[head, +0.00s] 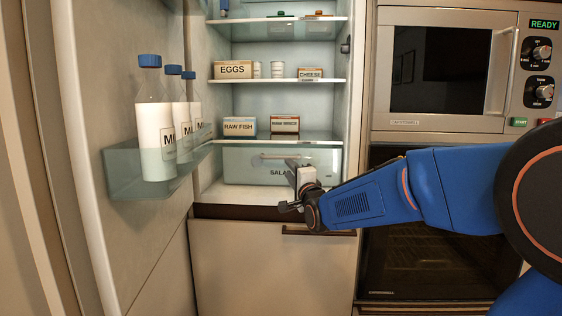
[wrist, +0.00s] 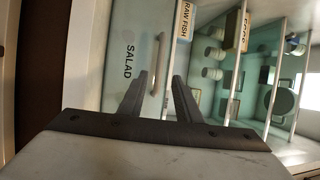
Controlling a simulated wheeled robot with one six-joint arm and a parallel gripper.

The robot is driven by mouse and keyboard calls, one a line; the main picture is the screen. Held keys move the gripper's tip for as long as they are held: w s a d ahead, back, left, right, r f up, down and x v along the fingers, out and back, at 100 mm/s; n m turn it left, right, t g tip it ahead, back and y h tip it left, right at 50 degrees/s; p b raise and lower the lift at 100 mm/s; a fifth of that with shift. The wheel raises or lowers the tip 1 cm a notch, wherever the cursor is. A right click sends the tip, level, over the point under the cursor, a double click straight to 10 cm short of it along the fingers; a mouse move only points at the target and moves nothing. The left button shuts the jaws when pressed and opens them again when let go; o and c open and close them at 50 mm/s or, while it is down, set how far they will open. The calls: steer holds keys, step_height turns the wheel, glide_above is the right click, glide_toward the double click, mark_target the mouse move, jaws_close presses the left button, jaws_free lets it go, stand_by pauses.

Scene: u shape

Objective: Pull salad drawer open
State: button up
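The salad drawer (head: 240,170) is a pale translucent box at the bottom of the open fridge, and it looks shut. Its label is partly hidden by my gripper in the head view. In the wrist view the drawer front (wrist: 130,40) shows the word SALAD and a light bar handle (wrist: 158,62). My gripper (head: 296,170) is in front of the drawer, towards its right side. In the wrist view my gripper (wrist: 160,85) has its two dark fingers apart, with the lower end of the handle seen between them. I cannot tell whether they touch it.
The fridge door (head: 95,60) stands open at the left, its shelf holding several milk bottles (head: 155,125). Raw fish (head: 238,127) and eggs (head: 233,70) boxes stand on shelves above. A microwave (head: 440,70) and an oven are at the right. A closed lower drawer (head: 265,265) lies below.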

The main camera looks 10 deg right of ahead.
mark_target(280, 158)
steer(key=x, duration=0.9)
steer(key=shift+w, duration=0.35)
jaws_close()
